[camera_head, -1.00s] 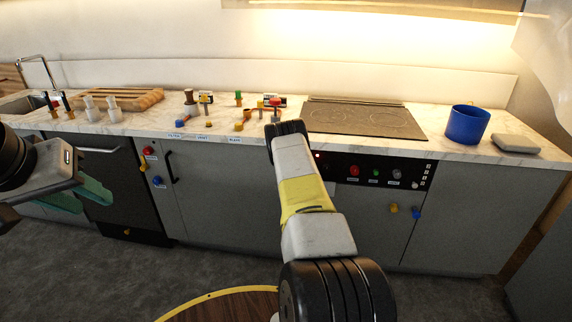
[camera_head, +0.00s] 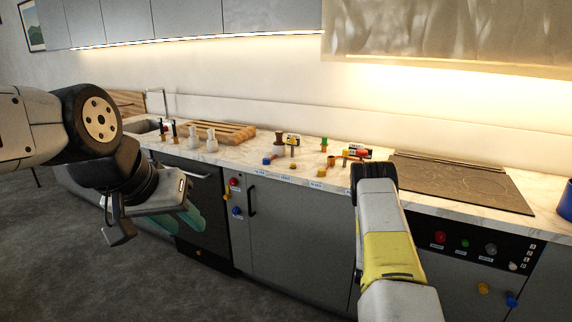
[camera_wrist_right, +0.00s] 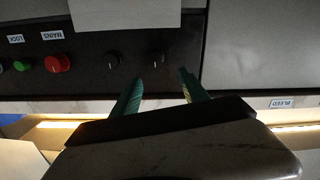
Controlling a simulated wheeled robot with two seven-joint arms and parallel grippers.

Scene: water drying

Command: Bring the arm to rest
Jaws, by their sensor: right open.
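My left arm comes in from the left in the head view, bent at a dark joint. My left gripper (camera_head: 178,222) hangs in front of the dark cabinet front, with two teal fingers apart and nothing seen between them. My right arm (camera_head: 388,235) reaches forward from the lower edge towards the counter front; its gripper is hidden in the head view. In the right wrist view my right gripper (camera_wrist_right: 162,82) is open and empty, its two teal fingers spread before a dark control panel (camera_wrist_right: 90,85).
A blue pot (camera_head: 565,203) is at the right edge. A red knob (camera_wrist_right: 57,63) shows on the panel. Floor at lower left is clear.

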